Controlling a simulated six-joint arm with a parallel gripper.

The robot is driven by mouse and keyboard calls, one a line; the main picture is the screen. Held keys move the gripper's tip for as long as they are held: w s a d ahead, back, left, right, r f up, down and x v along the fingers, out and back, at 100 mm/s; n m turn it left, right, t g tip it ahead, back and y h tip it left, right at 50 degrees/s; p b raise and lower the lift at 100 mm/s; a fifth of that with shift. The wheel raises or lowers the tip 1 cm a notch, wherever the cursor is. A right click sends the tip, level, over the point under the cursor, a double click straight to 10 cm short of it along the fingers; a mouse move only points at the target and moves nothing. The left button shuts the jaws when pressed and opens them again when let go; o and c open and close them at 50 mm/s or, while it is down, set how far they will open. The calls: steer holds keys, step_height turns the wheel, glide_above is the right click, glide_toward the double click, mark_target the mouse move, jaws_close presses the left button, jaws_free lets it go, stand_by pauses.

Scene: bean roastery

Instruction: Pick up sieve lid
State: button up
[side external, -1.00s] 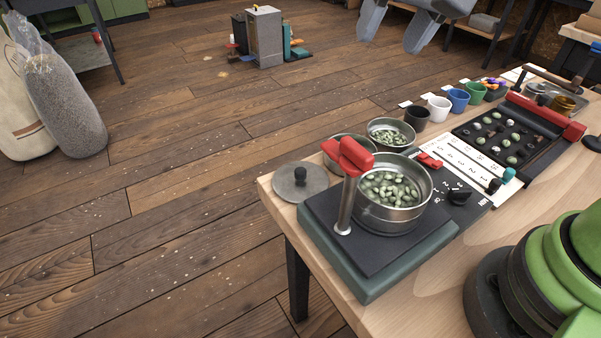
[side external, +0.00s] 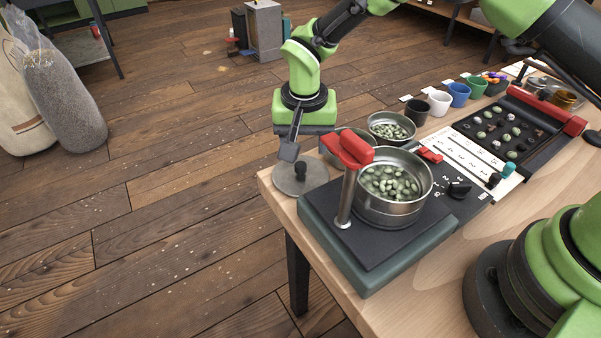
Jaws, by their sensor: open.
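The sieve lid (side external: 302,184) is a round grey metal disc with a dark knob on top. It lies flat at the table's left corner in the side external view. My gripper (side external: 290,150) is open and hangs just above the lid, with a dark finger close to the knob. Only one finger shows clearly, and I cannot tell whether it touches the knob.
A sieve of green beans (side external: 392,187) sits on a dark-topped base with a red-handled post (side external: 347,190), right of the lid. Two metal bowls stand behind, one holding beans (side external: 391,131). Several cups and a black bean tray (side external: 500,130) lie further right.

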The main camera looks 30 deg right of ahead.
mark_target(300, 164)
steer(key=f, duration=0.5)
steer(key=shift+w+a+f, duration=0.15)
steer(key=shift+a+f, duration=0.05)
steer(key=shift+a, duration=0.05)
jaws_close()
